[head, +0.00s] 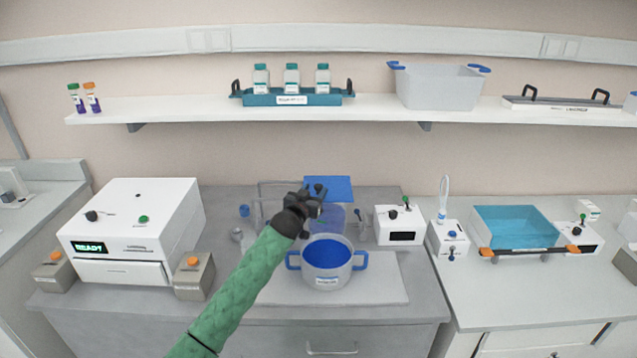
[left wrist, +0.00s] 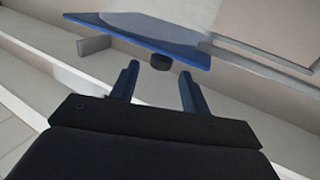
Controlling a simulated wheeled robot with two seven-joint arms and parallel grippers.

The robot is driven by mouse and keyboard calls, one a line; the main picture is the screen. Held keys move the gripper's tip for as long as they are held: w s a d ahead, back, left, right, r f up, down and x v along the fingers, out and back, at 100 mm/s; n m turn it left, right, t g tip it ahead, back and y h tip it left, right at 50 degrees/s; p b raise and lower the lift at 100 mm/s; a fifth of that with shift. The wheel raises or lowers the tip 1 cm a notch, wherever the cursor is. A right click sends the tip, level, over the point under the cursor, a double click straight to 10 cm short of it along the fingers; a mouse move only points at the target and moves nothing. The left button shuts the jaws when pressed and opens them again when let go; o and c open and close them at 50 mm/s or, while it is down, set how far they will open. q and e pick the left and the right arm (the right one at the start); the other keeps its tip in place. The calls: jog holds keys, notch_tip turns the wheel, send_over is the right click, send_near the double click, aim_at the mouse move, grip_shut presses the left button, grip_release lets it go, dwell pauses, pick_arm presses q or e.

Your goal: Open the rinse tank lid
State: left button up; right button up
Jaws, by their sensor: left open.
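The rinse tank (head: 329,221) looks like a clear box behind the blue-handled pot, partly hidden by my left gripper. Its flat blue lid (head: 340,187) shows above it; I cannot tell how far it is tilted. In the left wrist view the lid (left wrist: 150,34) is a blue panel with a short dark knob (left wrist: 161,62) on the side facing me. My left gripper (head: 318,194) is in front of the lid. In the left wrist view its open fingers (left wrist: 158,88) point at the knob, which lies between and beyond the tips, apparently untouched. My right gripper is out of view.
A pot (head: 327,280) with blue contents stands on a pale mat (head: 380,285) in front. A white READY machine (head: 130,220) is at left, a small control box (head: 400,226) at right, and a blue bath (head: 515,227) farther right. A shelf (head: 200,108) runs above.

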aim_at(317, 188)
pick_arm(q)
jog(key=shift+p+x, duration=0.55)
jog(key=shift+x, duration=1.55)
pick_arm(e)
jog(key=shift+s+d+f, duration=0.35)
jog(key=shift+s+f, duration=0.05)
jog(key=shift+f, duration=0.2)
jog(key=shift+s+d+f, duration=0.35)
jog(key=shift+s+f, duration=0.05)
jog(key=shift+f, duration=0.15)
